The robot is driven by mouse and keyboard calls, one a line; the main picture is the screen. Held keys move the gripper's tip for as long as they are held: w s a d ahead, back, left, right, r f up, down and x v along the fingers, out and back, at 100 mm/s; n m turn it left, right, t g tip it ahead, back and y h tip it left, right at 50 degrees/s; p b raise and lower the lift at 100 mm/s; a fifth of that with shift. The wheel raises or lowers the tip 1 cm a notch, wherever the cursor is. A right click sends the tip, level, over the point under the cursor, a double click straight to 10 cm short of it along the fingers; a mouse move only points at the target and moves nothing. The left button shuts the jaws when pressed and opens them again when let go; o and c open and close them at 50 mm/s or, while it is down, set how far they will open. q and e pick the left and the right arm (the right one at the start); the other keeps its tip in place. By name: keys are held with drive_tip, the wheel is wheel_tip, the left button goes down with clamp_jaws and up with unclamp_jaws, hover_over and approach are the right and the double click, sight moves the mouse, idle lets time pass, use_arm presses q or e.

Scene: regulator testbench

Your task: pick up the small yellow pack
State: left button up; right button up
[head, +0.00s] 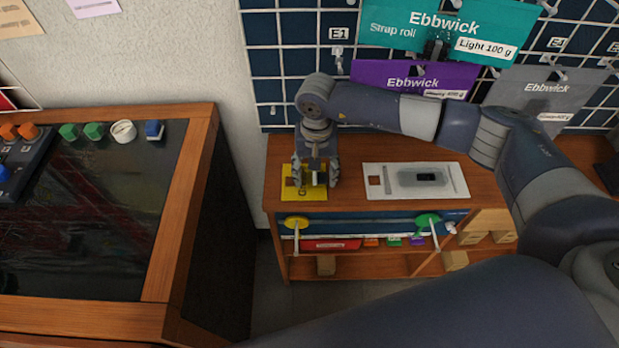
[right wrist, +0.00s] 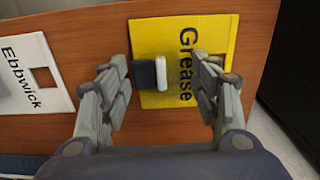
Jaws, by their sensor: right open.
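The small yellow pack (head: 290,194) lies flat on the wooden shelf top, near its left end. I cannot tell how far the fingertips are above the surface. My left gripper is not in view.
A white Ebbwick pack (head: 378,174) lies right of the yellow one. Packs hang on a grid wall (head: 283,60) behind. A dark-topped bench (head: 100,210) stands left, across a gap.

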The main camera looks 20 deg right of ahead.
drive_tip(key=c, duration=1.2)
drive_tip(key=shift+r, duration=0.1)
